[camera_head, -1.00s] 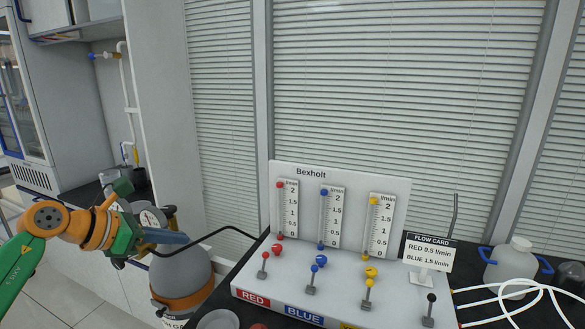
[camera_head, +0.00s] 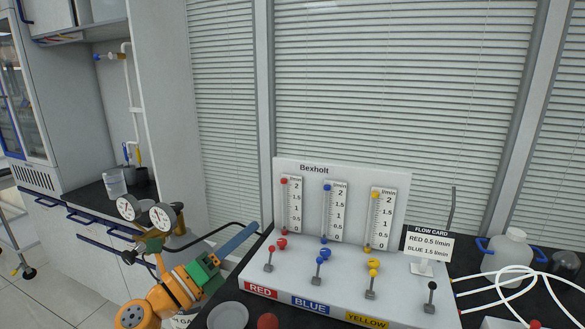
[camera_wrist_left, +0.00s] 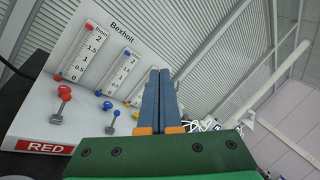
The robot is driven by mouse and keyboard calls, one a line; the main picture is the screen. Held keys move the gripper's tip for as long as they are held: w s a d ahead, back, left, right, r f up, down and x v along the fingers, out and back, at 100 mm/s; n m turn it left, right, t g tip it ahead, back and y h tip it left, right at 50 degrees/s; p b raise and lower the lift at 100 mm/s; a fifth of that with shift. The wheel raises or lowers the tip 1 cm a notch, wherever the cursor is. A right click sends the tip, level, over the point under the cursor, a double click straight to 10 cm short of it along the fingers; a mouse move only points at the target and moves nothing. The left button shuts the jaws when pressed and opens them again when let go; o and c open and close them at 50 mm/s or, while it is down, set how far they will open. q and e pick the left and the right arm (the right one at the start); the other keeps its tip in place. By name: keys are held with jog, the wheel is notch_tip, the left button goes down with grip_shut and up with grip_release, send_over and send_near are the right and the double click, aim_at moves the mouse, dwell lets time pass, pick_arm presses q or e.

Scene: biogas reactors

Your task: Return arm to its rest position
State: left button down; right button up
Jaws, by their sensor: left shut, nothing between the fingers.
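My left arm comes in from the lower left of the head view. Its green and orange gripper (camera_head: 252,229) points up and to the right, with its blue fingers shut and empty. The fingertips are left of the white Bexholt flow panel (camera_head: 345,175) and appear apart from it. In the left wrist view the shut blue fingers (camera_wrist_left: 160,74) stand in front of the panel (camera_wrist_left: 75,38), partly hiding its right side. My right gripper is not in view.
The panel base carries RED, BLUE and YELLOW labels, with small levers (camera_head: 268,260). Two pressure gauges (camera_head: 162,216) top a regulator left of the gripper. A hose runs behind the gripper.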

pick_arm(q)
jog(key=s+a+f+n+g+y, duration=0.1)
jog(key=s+a+f+n+y, duration=0.2)
jog(key=f+n+y, duration=0.35)
jog(key=s+a+f+n+y, duration=0.35)
jog(key=f+n, duration=0.35)
jog(key=n, duration=0.5)
jog(key=s+a+f+n+g+y, duration=0.1)
jog(key=s+a+f+n+y, duration=0.2)
jog(key=f+n+y, duration=0.35)
jog(key=s+d+f+n+g+h, duration=0.1)
jog(key=s+f+n+g, duration=0.4)
jog(key=s, duration=0.6)
jog(key=s+d+f+n+g+h, duration=0.1)
jog(key=s+f+n+g+h, duration=0.15)
jog(key=s+f+g, duration=0.55)
jog(key=s+f+t, duration=0.1)
jog(key=s+f, duration=0.1)
jog(key=f, duration=0.7)
jog(key=s+f+t, duration=0.1)
jog(key=s+f, duration=0.2)
jog(key=f, duration=0.5)
jog(key=s+a+f+g+y, duration=0.1)
jog(key=s+a+f, duration=0.1)
jog(key=s+f, duration=0.7)
jog(key=shift+s+a+f, duration=0.15)
jog(key=shift+s, duration=1.1)
